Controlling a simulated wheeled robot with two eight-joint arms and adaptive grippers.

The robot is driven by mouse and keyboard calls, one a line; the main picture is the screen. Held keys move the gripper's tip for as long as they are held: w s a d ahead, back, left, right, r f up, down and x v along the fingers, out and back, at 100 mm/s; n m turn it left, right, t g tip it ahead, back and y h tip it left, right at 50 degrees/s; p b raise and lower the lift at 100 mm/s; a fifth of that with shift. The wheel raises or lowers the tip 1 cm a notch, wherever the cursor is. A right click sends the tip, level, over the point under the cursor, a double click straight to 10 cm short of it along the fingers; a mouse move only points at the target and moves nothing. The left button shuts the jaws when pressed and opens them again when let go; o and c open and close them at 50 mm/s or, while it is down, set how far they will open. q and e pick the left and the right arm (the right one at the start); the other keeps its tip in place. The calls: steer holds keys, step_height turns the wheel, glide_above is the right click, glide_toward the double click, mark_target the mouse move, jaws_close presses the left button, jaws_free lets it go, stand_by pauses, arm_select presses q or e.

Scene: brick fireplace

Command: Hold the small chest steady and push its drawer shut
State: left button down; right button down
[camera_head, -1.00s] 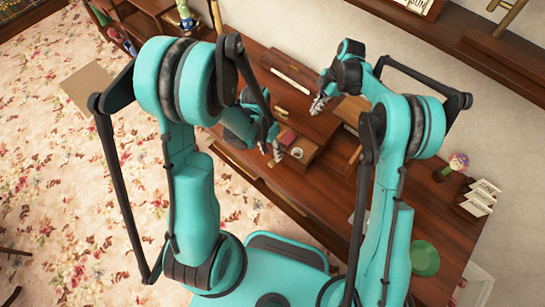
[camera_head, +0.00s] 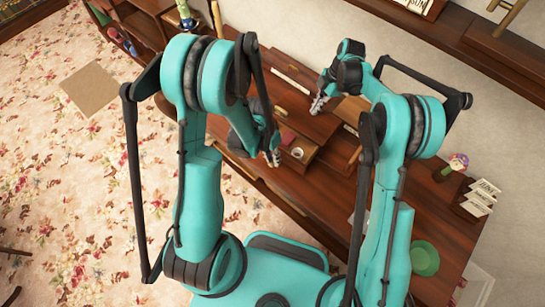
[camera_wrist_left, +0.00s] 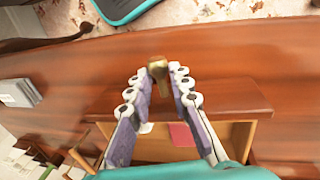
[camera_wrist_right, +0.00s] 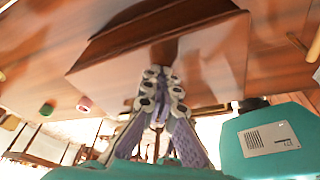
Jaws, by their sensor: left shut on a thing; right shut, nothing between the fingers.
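The small wooden chest (camera_head: 352,108) stands on the dark table, partly hidden by my right arm. Its drawer (camera_wrist_right: 140,75) cannot be told apart clearly from the body in the right wrist view. In the left wrist view the drawer front (camera_wrist_left: 225,98) has a brass knob (camera_wrist_left: 158,70), and the drawer stands open with a red item (camera_wrist_left: 182,134) and a white item inside. My left gripper (camera_head: 273,158) is at the drawer front, its fingers shut around the knob. My right gripper (camera_head: 318,106) is shut and empty, its fingertips close against a wooden face; contact is unclear.
The dark table (camera_head: 320,195) carries a green plate (camera_head: 424,258), a flower pot (camera_head: 447,171) and a card holder (camera_head: 480,198) at the right. A white wall runs behind. Flowered carpet lies at the left, with a flat tan piece (camera_head: 90,88) on it.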

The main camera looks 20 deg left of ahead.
mark_target(288, 143)
arm_select(q)
steer(key=w+d, duration=0.1)
steer(key=w, duration=0.2)
steer(key=w+d, duration=0.1)
steer(key=w, duration=0.1)
steer(key=w+d, duration=0.1)
steer(key=w, duration=0.2)
steer(key=shift+w, duration=0.3)
steer(key=c, duration=1.4)
jaws_free()
steer(key=shift+o, duration=0.2)
step_height(288, 143, up, 12)
steer(key=a, duration=0.2)
steer(key=shift+w+a, duration=0.15)
steer(key=shift+w, duration=0.15)
arm_select(e)
steer(key=shift+r+p, duration=1.65)
steer(key=shift+r, duration=1.35)
arm_select(q)
step_height(288, 143, up, 3)
